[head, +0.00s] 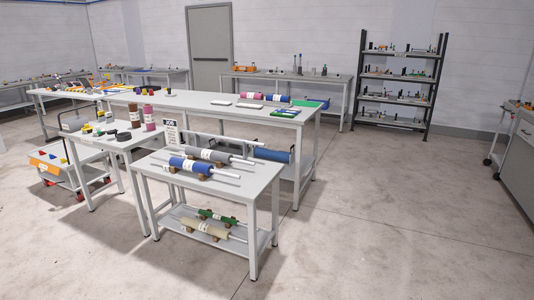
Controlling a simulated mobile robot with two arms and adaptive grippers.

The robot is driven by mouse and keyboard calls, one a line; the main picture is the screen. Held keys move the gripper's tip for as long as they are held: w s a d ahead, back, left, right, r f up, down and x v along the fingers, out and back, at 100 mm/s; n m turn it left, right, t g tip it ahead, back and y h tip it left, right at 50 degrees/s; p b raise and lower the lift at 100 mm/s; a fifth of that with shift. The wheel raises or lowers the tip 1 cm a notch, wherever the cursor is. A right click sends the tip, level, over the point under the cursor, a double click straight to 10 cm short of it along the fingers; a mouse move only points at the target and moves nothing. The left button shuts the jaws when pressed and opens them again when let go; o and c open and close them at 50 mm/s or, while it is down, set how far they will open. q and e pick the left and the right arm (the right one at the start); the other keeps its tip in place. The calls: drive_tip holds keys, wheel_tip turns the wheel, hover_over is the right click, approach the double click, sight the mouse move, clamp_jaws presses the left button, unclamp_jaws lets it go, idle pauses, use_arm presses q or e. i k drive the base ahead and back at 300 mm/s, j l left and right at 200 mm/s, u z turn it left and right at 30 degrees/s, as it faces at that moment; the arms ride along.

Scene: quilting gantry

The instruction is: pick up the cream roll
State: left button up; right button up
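The cream roll (208,228) lies on the lower shelf of the small grey table (252,185) in the middle of the head view. It has a pale rod through it and rests on brown blocks, with a white label on it. A green roll (216,217) lies just behind it on the same shelf. A blue roll (190,166) and a grey roll (208,155) lie on the tabletop above. Neither of my grippers shows in the head view.
The table's legs and top edge frame the lower shelf (258,238). A smaller table (90,137) with dark rolls stands to the left, and a long table (210,102) stands behind. A cart (58,172) is at far left. The floor in front and to the right (390,220) is clear.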

sight(219, 233)
drive_tip(key=i+l+u, duration=0.1)
drive_tip(key=i+u, duration=0.2)
drive_tip(key=i, duration=0.15)
drive_tip(key=i+l+u, duration=0.25)
drive_tip(key=i, duration=0.15)
drive_tip(key=i+l+u, duration=0.3)
drive_tip(key=i, duration=0.15)
drive_tip(key=j+u, duration=0.1)
drive_tip(key=u, duration=3)
drive_tip(key=z, duration=3.1)
drive_tip(key=i+z, duration=0.1)
drive_tip(key=z, duration=0.3)
drive_tip(key=i+j+z, duration=0.1)
drive_tip(key=z, duration=0.3)
